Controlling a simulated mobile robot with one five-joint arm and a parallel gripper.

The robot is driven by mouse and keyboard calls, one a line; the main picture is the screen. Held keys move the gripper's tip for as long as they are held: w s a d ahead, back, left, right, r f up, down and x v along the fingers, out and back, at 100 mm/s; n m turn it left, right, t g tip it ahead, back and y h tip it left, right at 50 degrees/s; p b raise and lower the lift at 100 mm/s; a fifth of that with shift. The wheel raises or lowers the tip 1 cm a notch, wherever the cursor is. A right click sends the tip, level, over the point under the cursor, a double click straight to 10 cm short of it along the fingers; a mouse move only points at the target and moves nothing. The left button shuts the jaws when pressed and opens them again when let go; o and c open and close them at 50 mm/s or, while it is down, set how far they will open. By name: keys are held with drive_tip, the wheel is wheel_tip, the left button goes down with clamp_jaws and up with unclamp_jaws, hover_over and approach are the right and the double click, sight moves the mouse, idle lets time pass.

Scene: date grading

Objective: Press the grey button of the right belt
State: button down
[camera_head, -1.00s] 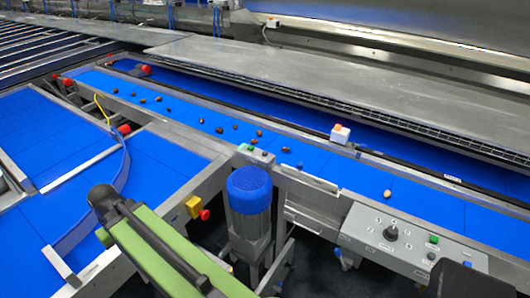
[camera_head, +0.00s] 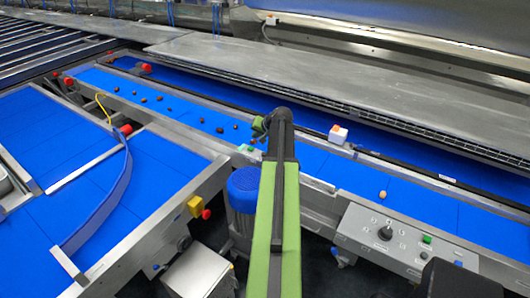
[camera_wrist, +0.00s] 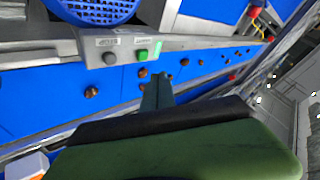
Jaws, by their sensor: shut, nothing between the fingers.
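A small metal button box sits on the rail of the long blue belt (camera_head: 430,203). My gripper (camera_head: 260,127) is over the belt beyond the box. In the wrist view my gripper (camera_wrist: 157,80) is shut and empty, below and to the right of the grey button, apart from it.
A blue-capped motor (camera_head: 243,182) stands in front of the box, partly behind my arm. A larger control panel (camera_head: 400,240) with a knob and buttons is at right. A white box with an orange-red button (camera_head: 338,134) stands on the far rail. Several dates lie on the belt.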

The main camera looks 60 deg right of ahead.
sight(265, 154)
drive_tip(key=shift+m+h, duration=0.3)
drive_tip(key=shift+m, duration=0.1)
drive_tip(key=s+d, duration=0.2)
drive_tip(key=d, duration=0.1)
drive_tip(key=shift+s+d+r, duration=0.15)
drive_tip(key=shift+s+r, duration=0.2)
drive_tip(key=shift+r, duration=0.05)
drive_tip(key=shift+f, duration=0.1)
wheel_tip(265, 154, down, 9)
drive_tip(key=b, duration=0.9)
drive_tip(key=shift+r, duration=0.2)
idle(0.5)
drive_tip(key=shift+f, duration=0.15)
drive_tip(key=shift+f+b, duration=0.3)
